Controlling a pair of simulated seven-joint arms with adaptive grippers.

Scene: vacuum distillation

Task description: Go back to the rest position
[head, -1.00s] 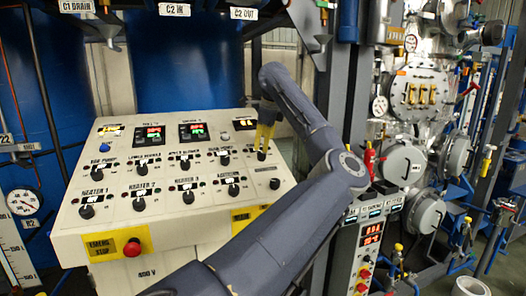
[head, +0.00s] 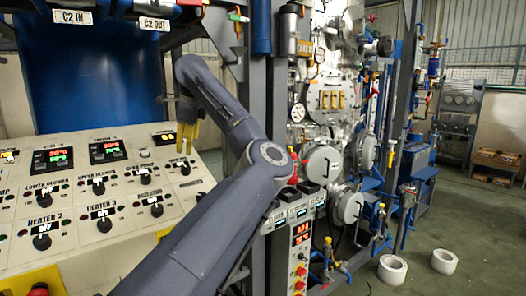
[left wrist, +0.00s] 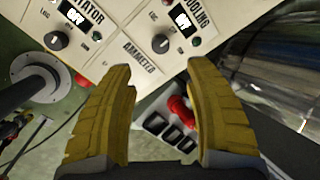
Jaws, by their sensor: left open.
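My left gripper (head: 186,146) is in front of the right part of the cream control panel (head: 85,185), near its upper right knob (head: 185,168). Its yellow fingers are apart in the left wrist view (left wrist: 162,72), with nothing held between them. That view shows the agitator knob (left wrist: 57,41) and the cooling knob (left wrist: 161,43), each under a display that seems to read OFF. The fingertips look clear of both knobs. My right gripper is not in view.
A red emergency stop button (head: 39,290) is at the panel's lower left. A narrow control box (head: 300,250) with red displays stands right of my left arm. Metal vessels (head: 330,98) and pipes fill the middle. Open floor with two white rings (head: 392,268) lies at the right.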

